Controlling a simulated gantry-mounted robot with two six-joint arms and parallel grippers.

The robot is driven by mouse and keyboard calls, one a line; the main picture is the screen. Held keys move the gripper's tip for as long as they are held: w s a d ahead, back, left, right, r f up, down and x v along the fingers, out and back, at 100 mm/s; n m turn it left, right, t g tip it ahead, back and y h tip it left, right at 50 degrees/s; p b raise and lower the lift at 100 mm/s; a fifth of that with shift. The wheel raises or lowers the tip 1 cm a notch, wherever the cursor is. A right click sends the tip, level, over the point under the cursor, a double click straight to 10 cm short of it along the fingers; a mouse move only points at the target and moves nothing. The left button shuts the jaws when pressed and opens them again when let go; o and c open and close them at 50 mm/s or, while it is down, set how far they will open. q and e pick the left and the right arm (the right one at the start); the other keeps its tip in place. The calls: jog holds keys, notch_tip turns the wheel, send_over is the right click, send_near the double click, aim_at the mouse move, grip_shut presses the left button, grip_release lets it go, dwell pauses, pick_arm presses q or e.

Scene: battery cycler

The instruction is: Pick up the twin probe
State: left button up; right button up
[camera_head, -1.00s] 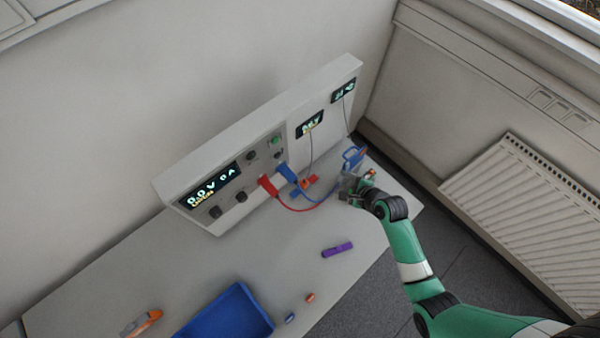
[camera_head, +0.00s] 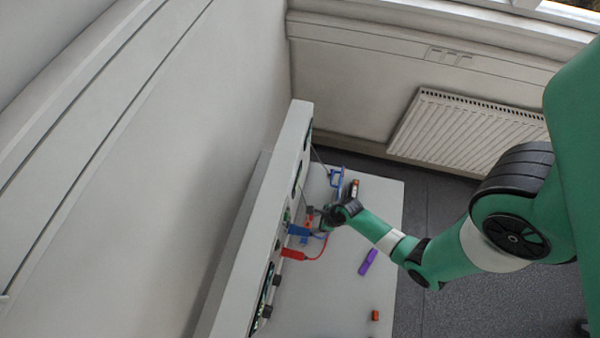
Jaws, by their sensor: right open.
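My right gripper (camera_head: 322,217) comes in from the right, low over the bench in front of the instrument, and is open. Its fingers are small and partly hidden by its own dark wrist. A small red part (camera_head: 310,211) lies right beside the fingertips, with a thin cable near it; I cannot tell whether they touch. A blue bracket-like piece (camera_head: 336,178) stands just beyond the gripper, beside a small orange-and-dark piece (camera_head: 354,187). I cannot tell for sure which of these is the twin probe. My left gripper is out of view.
A red plug (camera_head: 293,254) and a blue plug (camera_head: 299,230) stick out of the instrument (camera_head: 243,250), with leads near my gripper. A purple piece (camera_head: 368,262) and an orange piece (camera_head: 375,316) lie on the bench (camera_head: 340,290).

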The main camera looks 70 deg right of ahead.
aim_at(308, 224)
jog(key=shift+x, duration=0.85)
jog(key=b+x, duration=0.2)
jog(key=x, duration=0.3)
jog(key=shift+f+b, duration=0.1)
jog(key=shift+b, duration=0.25)
jog(key=shift+c, duration=0.3)
grip_shut()
